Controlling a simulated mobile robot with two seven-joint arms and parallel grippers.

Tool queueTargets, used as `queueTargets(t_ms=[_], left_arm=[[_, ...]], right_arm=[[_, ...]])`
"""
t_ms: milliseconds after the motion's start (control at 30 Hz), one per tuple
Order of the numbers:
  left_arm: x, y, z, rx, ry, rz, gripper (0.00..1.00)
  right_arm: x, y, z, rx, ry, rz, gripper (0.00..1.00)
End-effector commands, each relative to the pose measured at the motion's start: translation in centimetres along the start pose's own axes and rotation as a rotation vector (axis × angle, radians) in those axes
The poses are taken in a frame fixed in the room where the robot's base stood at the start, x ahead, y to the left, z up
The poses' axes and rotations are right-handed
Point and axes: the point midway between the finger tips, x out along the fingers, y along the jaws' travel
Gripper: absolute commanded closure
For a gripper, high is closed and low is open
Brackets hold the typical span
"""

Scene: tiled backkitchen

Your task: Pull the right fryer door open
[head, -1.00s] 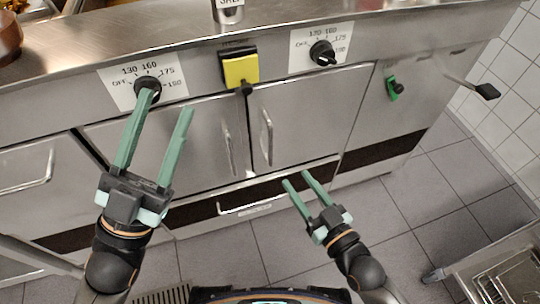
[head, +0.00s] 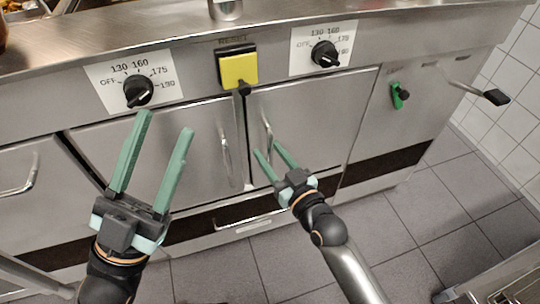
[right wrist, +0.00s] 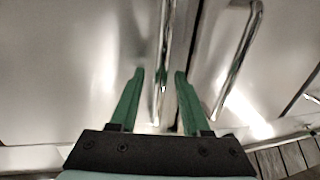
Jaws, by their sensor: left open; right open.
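The right fryer door (head: 320,115) is a plain steel panel and looks shut. Its upright bar handle (head: 267,132) is near its left edge. My right gripper (head: 267,151) is open and empty in front of this door, its fingertips near the handle's lower part in the head view. In the right wrist view the fingers (right wrist: 158,74) are apart. One bar shows between them, and another handle (right wrist: 238,57) stands to their right. I see no clear contact. My left gripper (head: 167,122) is open and empty in front of the left door (head: 195,135).
The left door's handle (head: 226,155) stands close beside the right door's. Above are black dials and a yellow reset cover (head: 239,68). A black-ended lever (head: 494,97) juts out at the right. The tiled floor (head: 415,220) at right is mostly clear.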

Motion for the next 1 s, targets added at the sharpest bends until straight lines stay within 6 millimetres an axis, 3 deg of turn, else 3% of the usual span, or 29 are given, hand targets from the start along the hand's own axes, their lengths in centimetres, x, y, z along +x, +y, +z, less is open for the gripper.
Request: queueTargets(t_ms=[333,733,1000], left_arm=[[-0.06,0.08,0.08,0.002,-0.001,0.002,0.50],[-0.06,0.10,0.08,0.001,-0.001,0.001,0.50],[-0.05,0.07,0.08,0.000,-0.001,-0.001,0.50]], right_arm=[[0.34,0.02,-0.02,0.000,-0.001,0.000,0.54],[0.31,0.02,0.00,0.000,-0.001,0.000,0.99],[0.30,0.03,0.01,0.000,-0.001,0.000,1.00]])
